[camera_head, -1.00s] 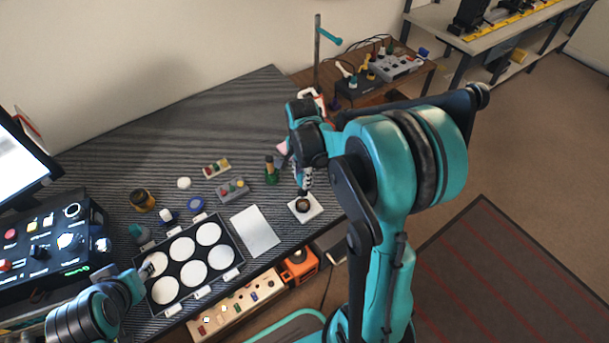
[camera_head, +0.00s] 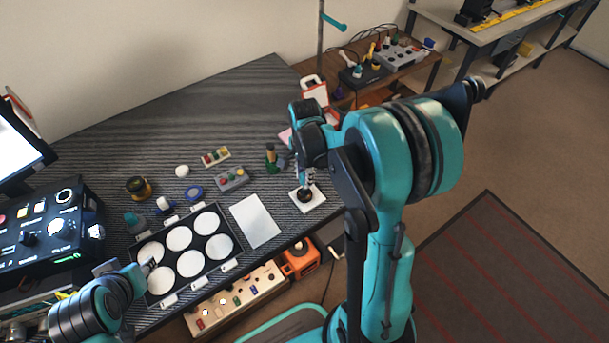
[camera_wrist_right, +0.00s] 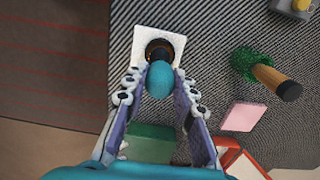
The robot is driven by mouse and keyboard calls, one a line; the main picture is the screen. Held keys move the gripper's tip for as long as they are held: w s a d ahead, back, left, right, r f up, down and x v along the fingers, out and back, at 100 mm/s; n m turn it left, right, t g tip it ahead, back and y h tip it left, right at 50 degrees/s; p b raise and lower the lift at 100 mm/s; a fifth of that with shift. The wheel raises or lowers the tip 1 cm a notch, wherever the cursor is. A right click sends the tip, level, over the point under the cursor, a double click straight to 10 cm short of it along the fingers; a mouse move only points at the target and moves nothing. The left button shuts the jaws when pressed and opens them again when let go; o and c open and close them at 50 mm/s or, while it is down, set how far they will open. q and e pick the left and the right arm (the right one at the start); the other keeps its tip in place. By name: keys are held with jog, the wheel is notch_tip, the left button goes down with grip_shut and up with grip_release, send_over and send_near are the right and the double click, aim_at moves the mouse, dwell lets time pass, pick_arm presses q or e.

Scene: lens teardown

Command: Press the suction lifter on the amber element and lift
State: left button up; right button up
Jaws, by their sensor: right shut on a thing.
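My right gripper (camera_wrist_right: 157,88) is shut on the suction lifter (camera_wrist_right: 159,82), whose rounded teal bulb shows between the fingers. The lifter is over a dark round lens barrel (camera_wrist_right: 158,48) with a brownish rim, on a white square pad (camera_wrist_right: 176,38). The pad also shows in the head view (camera_head: 317,200), under my right gripper (camera_head: 305,182). The amber element is hidden under the lifter; I cannot tell whether the lifter touches it. My left gripper (camera_head: 149,267) is at the left edge of the black tray (camera_head: 207,268); its jaw opening is too small to judge.
The tray holds several white discs. A pale sheet (camera_head: 255,221) lies between the tray and the pad. A green brush with a wooden handle (camera_wrist_right: 275,80) and a pink block (camera_wrist_right: 242,116) are near the right gripper. A control box (camera_head: 45,238) stands at left.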

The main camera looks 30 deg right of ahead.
jog(key=shift+f+b, duration=0.55)
jog(key=shift+f, duration=0.1)
dwell(1.4)
jog(key=shift+r, duration=0.1)
jog(key=shift+r+p, duration=4.3)
jog(key=shift+r, duration=1.15)
jog(key=shift+s+f, duration=0.1)
